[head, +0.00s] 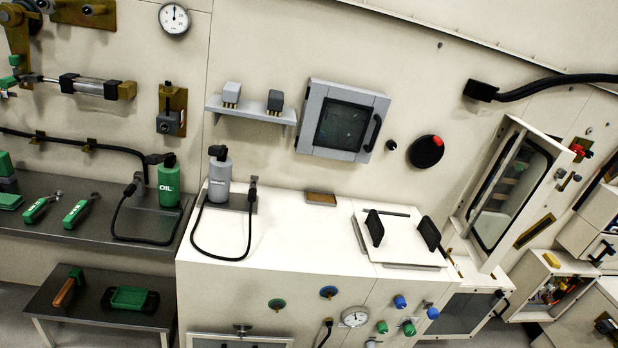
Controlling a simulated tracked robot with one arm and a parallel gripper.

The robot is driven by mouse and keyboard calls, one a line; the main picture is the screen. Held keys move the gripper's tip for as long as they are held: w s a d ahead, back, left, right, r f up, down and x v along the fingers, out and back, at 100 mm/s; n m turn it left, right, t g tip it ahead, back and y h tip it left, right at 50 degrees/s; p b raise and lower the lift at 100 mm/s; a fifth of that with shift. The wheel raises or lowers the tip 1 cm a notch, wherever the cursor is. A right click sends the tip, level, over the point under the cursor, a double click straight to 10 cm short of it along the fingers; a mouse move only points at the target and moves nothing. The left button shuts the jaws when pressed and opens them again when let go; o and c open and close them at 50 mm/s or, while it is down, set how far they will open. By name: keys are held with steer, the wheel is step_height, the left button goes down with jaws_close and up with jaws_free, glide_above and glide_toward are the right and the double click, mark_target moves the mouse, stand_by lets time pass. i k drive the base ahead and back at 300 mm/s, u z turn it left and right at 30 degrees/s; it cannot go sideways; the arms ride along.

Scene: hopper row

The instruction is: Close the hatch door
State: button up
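A grey square hatch door (376,101) with a dark window and a black handle on its right side is on the wall, at the top middle of the head view. It looks close to flush with its frame; I cannot tell whether a gap remains. At the right, a tall white door (541,194) with a rounded glass pane appears to stand out at an angle from the wall. I cannot tell for sure which of the two is the task's hatch door. My gripper is not in view.
A white cabinet (290,225) with a panel lid (405,249) bearing two black handles stands below. A grey bottle (219,179) and a green OIL bottle (168,183) stand left. A small shelf (250,110), a red-black knob (426,152) and a black hose (550,82) flank the grey door.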

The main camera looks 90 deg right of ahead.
mark_target(511, 127)
steer(key=z, duration=0.5)
steer(key=i, duration=0.1)
steer(key=z, duration=3.05)
steer(key=i, duration=1)
steer(key=z, duration=0.4)
steer(key=k, duration=1)
steer(key=u, duration=0.05)
